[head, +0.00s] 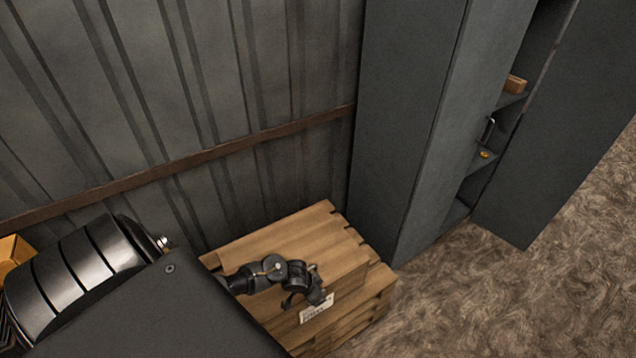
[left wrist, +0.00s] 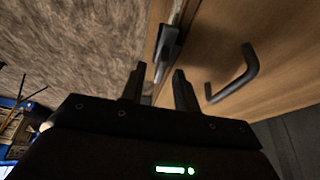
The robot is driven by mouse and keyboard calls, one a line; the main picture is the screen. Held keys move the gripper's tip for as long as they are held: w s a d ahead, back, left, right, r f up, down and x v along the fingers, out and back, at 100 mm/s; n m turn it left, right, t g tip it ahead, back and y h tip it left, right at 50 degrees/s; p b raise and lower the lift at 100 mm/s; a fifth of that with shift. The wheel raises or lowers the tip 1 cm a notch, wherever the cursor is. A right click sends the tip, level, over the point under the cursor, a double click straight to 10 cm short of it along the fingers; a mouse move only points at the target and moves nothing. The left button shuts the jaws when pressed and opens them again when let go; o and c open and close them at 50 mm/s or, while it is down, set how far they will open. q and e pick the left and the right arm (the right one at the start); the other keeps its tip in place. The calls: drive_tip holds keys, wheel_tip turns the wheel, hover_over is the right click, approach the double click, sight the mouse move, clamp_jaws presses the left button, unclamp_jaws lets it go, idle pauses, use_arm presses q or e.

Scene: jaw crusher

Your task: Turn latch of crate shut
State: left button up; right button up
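The wooden crate (head: 290,238) stands against the wall in the head view, and its side fills the upper right of the left wrist view (left wrist: 285,75). My left gripper (head: 314,294) is at the crate's front side, near a pale label (head: 317,309). In the left wrist view my left gripper (left wrist: 159,72) is open, with its two fingers apart. The dark latch (left wrist: 168,43) is just ahead of the fingertips, its lower end seen between them. I cannot tell if they touch. The latch is not distinct in the head view. My right gripper is not in view.
A black bent handle (left wrist: 236,75) sticks out from the crate beside the right finger. A grey cabinet (head: 410,110) with an open door (head: 560,130) stands right of the crate, with a wooden block (head: 515,84) on a shelf. The brown floor (head: 480,300) at right is clear.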

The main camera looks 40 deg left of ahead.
use_arm(q)
drive_tip(key=shift+w+f, duration=0.25)
drive_tip(key=shift+f, duration=0.35)
drive_tip(key=shift+c, duration=0.4)
clamp_jaws()
